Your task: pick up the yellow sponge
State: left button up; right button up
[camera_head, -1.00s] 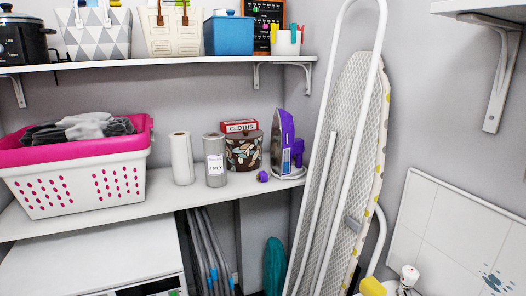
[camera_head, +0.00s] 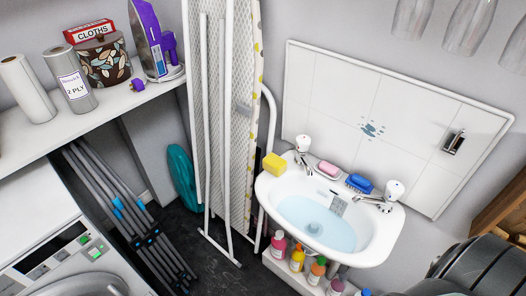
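The yellow sponge (camera_head: 274,164) sits on the back left rim of the white sink (camera_head: 376,246), beside the left tap (camera_head: 303,146). It looks like a small block and is in full view. Neither of my grippers shows in the head view. A dark rounded shape fills the lower right corner; I cannot tell what it is.
A pink soap (camera_head: 328,169) and a blue brush (camera_head: 359,183) lie along the sink's back rim, near the right tap (camera_head: 393,191). The ironing board (camera_head: 222,110) stands upright left of the sink. Several bottles (camera_head: 297,257) stand below the sink. Dark floor lies left of it.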

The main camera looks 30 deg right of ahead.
aim_at(274, 164)
jog(key=i+j+z, duration=0.15)
jog(key=i+z, duration=0.25)
jog(key=i+j+z, duration=0.4)
jog(key=i, duration=0.15)
